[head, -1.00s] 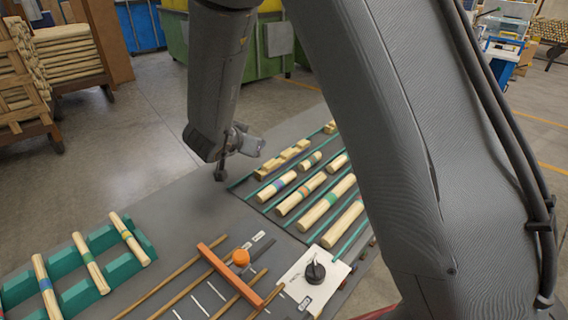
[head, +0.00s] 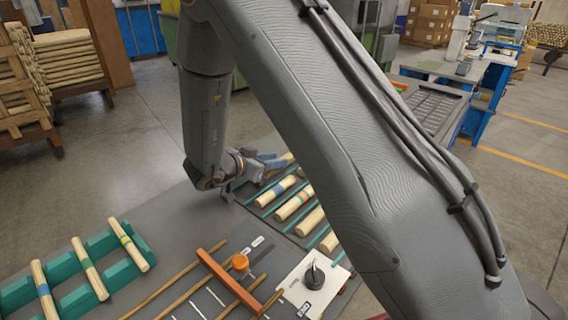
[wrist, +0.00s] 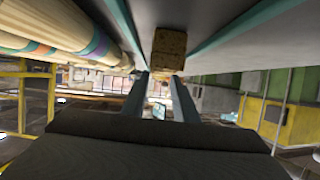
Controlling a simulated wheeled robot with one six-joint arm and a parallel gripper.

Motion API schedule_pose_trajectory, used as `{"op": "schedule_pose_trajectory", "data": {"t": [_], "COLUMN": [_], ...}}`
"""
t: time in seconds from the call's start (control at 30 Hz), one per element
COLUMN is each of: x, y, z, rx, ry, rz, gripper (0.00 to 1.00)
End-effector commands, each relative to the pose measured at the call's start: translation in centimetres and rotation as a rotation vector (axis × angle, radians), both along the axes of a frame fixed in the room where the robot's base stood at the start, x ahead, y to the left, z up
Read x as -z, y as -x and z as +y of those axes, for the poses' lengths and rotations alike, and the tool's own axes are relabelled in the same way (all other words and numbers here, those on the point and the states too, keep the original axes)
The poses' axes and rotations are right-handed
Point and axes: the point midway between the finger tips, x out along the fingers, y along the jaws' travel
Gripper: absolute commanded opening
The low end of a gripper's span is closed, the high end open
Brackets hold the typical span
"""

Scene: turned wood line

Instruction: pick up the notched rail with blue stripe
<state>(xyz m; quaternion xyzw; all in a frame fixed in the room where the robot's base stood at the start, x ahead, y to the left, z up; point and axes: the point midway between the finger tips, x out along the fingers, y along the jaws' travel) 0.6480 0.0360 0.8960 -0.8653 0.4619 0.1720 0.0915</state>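My gripper (head: 274,164) is low over the far side of the dark tray, beside the row of notched rails. In the wrist view its two blue-grey fingers (wrist: 158,88) stand apart with a gap between them. A pale wooden notched rail (wrist: 168,45) shows end-on in that view, above the gap and roughly in line with it. I cannot tell whether the fingers touch it. Part of a notched rail (head: 288,157) also shows behind the gripper in the head view. No blue stripe can be made out on either; my gripper and arm hide most of the row.
Striped round dowels (head: 277,189) lie between green dividers beside the gripper. More striped rods (head: 91,268) rest on a green rack (head: 128,270) at the left. An orange bar (head: 228,282) and a white panel with a black knob (head: 314,275) are at the front.

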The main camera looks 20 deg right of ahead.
Motion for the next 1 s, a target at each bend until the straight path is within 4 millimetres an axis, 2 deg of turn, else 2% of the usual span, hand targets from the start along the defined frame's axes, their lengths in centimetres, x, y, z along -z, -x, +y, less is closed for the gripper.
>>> {"op": "schedule_pose_trajectory", "data": {"t": [0.3, 0.6, 0.77, 1.0], "x": [1.8, 2.1, 2.0, 2.0], "y": [-1.9, -2.2, -2.2, -2.2], "z": [-3.3, -3.6, -3.6, -3.6], "rx": [0.003, 0.001, 0.001, 0.001], "ry": [-0.001, -0.001, -0.001, 0.000], "rz": [0.001, 0.001, 0.000, 0.000], "gripper": [0.27, 0.27, 0.01, 0.00]}}
